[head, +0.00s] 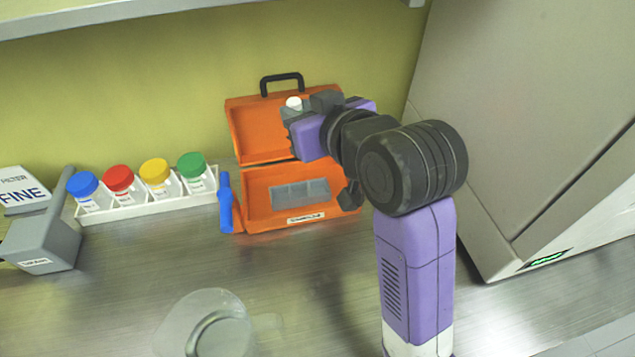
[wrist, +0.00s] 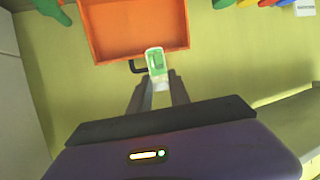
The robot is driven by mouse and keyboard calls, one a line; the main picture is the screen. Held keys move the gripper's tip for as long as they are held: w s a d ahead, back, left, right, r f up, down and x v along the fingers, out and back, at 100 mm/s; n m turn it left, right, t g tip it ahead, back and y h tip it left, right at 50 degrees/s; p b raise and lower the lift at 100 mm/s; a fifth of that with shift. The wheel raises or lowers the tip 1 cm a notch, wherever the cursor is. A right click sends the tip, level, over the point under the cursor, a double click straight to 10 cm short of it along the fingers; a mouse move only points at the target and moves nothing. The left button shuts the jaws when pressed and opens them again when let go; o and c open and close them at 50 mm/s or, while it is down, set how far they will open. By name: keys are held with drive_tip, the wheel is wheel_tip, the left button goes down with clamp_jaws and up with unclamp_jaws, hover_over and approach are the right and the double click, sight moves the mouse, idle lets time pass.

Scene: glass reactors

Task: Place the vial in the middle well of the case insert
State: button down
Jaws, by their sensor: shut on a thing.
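The vial has a white cap that shows at my gripper in the head view (head: 293,103). In the wrist view the vial (wrist: 156,64), with a green and white label, sits between the fingertips. My gripper (wrist: 157,84) is shut on it. In the head view my gripper (head: 290,113) is in front of the raised lid of the orange case (head: 262,137). The grey case insert (head: 300,193) lies in the open base, below and apart from the vial. Its wells are too small to tell clearly, and my arm covers the case's right side.
A white rack (head: 150,208) with blue, red, yellow and green capped jars stands left of the case. A blue object (head: 226,205) is beside the case's left edge. A grey filter box (head: 45,240) is far left, glassware (head: 208,325) in front, and a large grey cabinet (head: 530,120) at right.

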sight(305, 198)
wheel_tip(305, 198, down, 19)
idle(0.5)
drive_tip(key=shift+f, duration=0.2)
drive_tip(key=c, duration=1.2)
unclamp_jaws()
drive_tip(key=shift+r, duration=0.1)
drive_tip(key=shift+s+r, duration=0.1)
drive_tip(key=shift+r, duration=0.05)
drive_tip(key=v, duration=1.1)
drive_tip(key=shift+s+d+r, duration=0.2)
drive_tip(key=shift+s, duration=0.1)
